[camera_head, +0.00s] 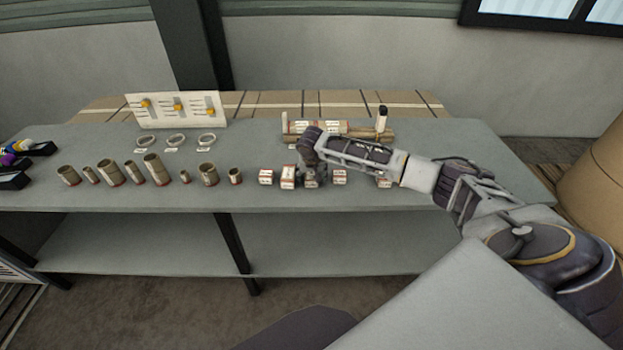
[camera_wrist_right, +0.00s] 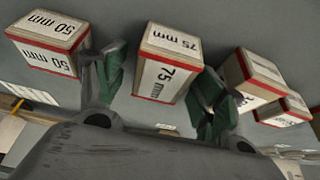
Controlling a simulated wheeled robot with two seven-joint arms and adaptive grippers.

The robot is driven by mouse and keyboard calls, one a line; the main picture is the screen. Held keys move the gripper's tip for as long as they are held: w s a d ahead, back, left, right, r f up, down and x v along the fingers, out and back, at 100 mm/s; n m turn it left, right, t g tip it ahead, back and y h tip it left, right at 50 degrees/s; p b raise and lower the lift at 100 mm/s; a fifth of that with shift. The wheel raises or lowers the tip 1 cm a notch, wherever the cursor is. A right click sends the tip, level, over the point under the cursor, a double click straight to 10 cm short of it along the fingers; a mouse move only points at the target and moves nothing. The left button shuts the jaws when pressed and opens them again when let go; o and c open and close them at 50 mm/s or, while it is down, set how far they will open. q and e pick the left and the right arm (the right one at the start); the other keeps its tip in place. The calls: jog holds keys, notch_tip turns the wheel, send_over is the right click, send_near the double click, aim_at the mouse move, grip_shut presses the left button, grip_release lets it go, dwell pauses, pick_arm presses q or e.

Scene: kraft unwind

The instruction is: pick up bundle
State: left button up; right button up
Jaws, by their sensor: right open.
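Several small cream blocks with red edges stand in a row near the table's front edge, one of them a leftmost block (camera_head: 266,177). In the right wrist view a block marked 75 mm (camera_wrist_right: 168,72) stands between the spread fingers of my right gripper (camera_wrist_right: 160,88). A block marked 50 mm (camera_wrist_right: 48,45) is left of the fingers and another block (camera_wrist_right: 250,80) is right of them. My right gripper (camera_head: 311,162) is open above the row and partly hides it in the head view. I cannot tell which block is the bundle. My left gripper is out of view.
The grey table (camera_head: 250,150) also holds several brown tubes (camera_head: 108,172), white rings (camera_head: 176,140) and a board with yellow parts (camera_head: 177,108). A rack with rolls (camera_head: 325,127) stands behind my right gripper. A lower shelf (camera_head: 130,243) is empty.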

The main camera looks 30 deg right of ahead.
aim_at(312, 174)
jog(key=c, duration=1.1)
jog(key=shift+r, duration=0.1)
jog(key=shift+r+b, duration=0.3)
jog(key=shift+r, duration=4.6)
